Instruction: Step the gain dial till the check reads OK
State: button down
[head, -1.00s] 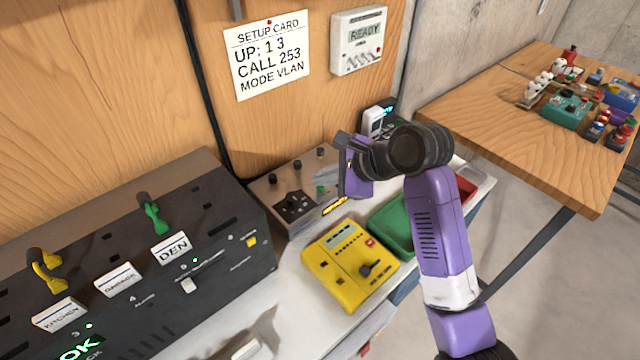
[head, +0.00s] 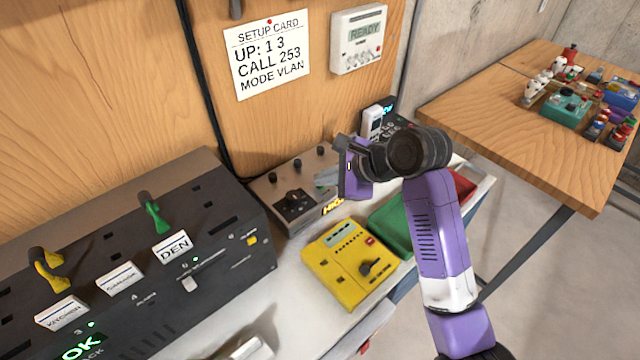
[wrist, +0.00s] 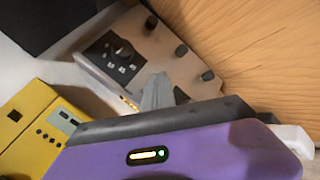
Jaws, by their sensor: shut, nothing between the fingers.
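The grey box (head: 268,188) stands against the wooden panel. Its black dial (head: 293,198) on a dark plate also shows in the wrist view (wrist: 122,50), with small markings too blurred to read. The orange readout (head: 333,206) on its front edge seems to begin "HIG"; the rest is hidden by my gripper. My gripper (head: 322,180) is shut and empty over the right part of the box, to the right of the dial and apart from it. In the wrist view its grey fingers (wrist: 157,92) show beside the dial plate.
A yellow box (head: 345,265) with a black knob stands in front of the grey box. Green (head: 392,228) and red (head: 462,187) trays lie to the right. A black rack (head: 215,225) with levers stands left, its lamp reading OK. A setup card (head: 268,58) hangs above.

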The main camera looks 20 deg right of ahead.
aim_at(324, 189)
jog(key=shift+r, duration=0.1)
dwell(0.3)
jog(key=shift+r+p, duration=0.7)
jog(key=shift+p, duration=0.6)
notch_tip(324, 189, up, 3)
jog(key=p, duration=0.3)
jog(key=shift+p, duration=0.4)
notch_tip(324, 189, up, 2)
jog(key=shift+p, duration=0.65)
